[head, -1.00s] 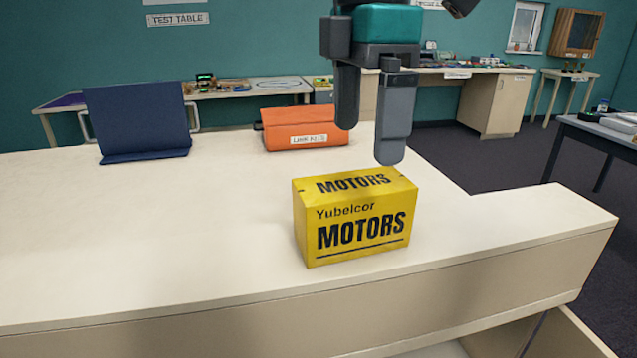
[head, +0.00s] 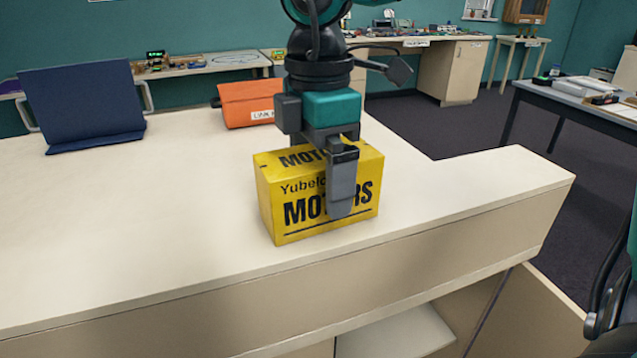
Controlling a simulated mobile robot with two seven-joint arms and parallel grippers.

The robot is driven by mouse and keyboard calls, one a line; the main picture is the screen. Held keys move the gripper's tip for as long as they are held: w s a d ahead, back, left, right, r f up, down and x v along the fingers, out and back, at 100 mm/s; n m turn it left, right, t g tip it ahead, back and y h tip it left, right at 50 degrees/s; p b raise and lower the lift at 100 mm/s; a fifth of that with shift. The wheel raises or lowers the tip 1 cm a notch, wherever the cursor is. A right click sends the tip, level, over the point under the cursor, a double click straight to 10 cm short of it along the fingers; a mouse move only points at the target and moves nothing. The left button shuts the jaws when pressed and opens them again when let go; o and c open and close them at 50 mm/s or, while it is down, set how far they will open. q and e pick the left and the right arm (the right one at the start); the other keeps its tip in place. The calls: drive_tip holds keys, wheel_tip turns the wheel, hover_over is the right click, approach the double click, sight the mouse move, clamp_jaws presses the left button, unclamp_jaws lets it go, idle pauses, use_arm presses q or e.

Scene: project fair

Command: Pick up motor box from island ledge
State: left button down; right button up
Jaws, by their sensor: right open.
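The yellow motor box (head: 272,205), lettered "Yubelcor MOTORS", stands upright on the cream island ledge (head: 150,255), near its front edge. My right gripper (head: 328,178) points down over the box and is open. One finger hangs in front of the box's lettered face and covers part of the word "MOTORS". The other finger is mostly hidden behind the gripper and box, so I cannot tell whether either finger touches the box. My left gripper is not in view.
A dark blue folded stand (head: 82,100) and an orange case (head: 246,103) stand farther back on the island. The ledge left of the box is clear. A table with items (head: 585,103) stands at the right, beyond open floor.

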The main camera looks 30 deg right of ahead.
drive_tip(key=shift+f, duration=0.9)
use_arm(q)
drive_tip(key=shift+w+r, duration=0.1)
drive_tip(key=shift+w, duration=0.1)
use_arm(e)
drive_tip(key=shift+c, duration=0.2)
drive_tip(key=c, duration=1.4)
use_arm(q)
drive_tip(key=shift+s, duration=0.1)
use_arm(e)
drive_tip(key=shift+r, duration=0.15)
